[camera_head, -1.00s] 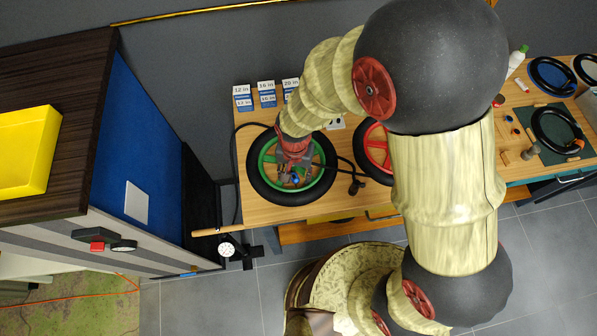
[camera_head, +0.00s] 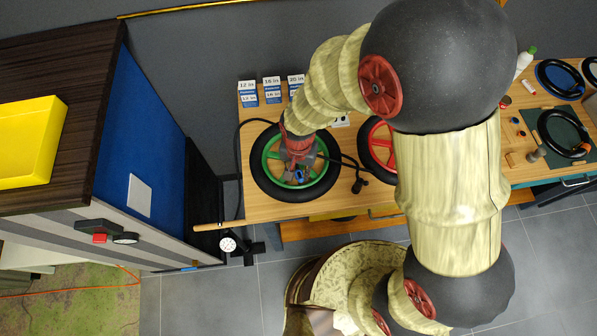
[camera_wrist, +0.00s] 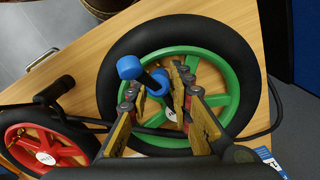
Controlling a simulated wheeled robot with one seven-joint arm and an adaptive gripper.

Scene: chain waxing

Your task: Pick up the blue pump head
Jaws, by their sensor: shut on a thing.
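The blue pump head (camera_wrist: 130,67) has rounded blue ends and a dark middle. It sits over the green-rimmed wheel (camera_wrist: 232,75). My gripper (camera_wrist: 160,92) is shut on it, with one finger on each side; one blue end sticks out past the fingertips. In the head view a small blue part of the pump head (camera_head: 299,175) shows under my gripper (camera_head: 297,168), above the wheel (camera_head: 262,182). Whether it touches the spokes I cannot tell. A black hose (camera_wrist: 255,137) runs near the wheel.
A red-rimmed wheel (camera_head: 372,150) lies beside the green one on the wooden table (camera_head: 262,212). Size cards (camera_head: 272,90) stand at the back.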

